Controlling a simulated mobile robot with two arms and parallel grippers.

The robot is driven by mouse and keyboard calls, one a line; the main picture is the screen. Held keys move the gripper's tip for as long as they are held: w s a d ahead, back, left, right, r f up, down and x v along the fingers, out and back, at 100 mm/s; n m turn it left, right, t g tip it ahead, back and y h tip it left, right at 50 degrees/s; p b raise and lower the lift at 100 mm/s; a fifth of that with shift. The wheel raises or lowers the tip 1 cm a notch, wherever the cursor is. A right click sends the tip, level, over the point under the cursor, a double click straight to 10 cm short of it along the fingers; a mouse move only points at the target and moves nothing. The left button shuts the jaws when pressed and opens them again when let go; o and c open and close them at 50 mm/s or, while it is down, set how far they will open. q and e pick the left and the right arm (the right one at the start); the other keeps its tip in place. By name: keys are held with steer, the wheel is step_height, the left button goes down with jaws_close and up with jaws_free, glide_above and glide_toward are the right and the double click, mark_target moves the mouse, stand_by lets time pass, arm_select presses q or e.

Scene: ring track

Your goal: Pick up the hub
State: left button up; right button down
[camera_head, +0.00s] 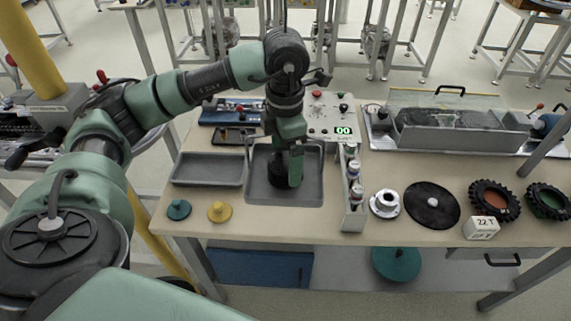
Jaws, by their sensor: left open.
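The hub (385,203) looks like a pale metal flanged piece with a dark centre. It sits on the table right of the middle, between a narrow bottle rack and a black disc. My left gripper (287,178) points down over the grey metal tray (312,190), to the left of the hub and clear of it. It is open, and I see nothing held in it. The arm and gripper hide part of the tray. My right gripper is not in view.
The narrow rack (352,215) with small bottles stands between my left gripper and the hub. The black disc (432,205) lies close right of the hub, with a white 22 T block (481,228) and tyres (494,200) beyond. Teal (179,209) and yellow (220,211) knobbed pieces lie front left.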

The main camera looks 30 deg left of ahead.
mark_target(286, 162)
arm_select(q)
step_height(286, 162, down, 3)
steer(key=shift+w+a+r+p, duration=0.1)
steer(key=shift+r+p, duration=0.05)
steer(key=shift+p, duration=0.25)
steer(key=shift+f, duration=0.6)
steer(key=c, duration=1.5)
steer(key=shift+w+r, duration=0.1)
jaws_close()
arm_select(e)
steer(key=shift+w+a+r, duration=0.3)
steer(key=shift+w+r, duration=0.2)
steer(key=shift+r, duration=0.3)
arm_select(q)
steer(key=shift+r, duration=0.1)
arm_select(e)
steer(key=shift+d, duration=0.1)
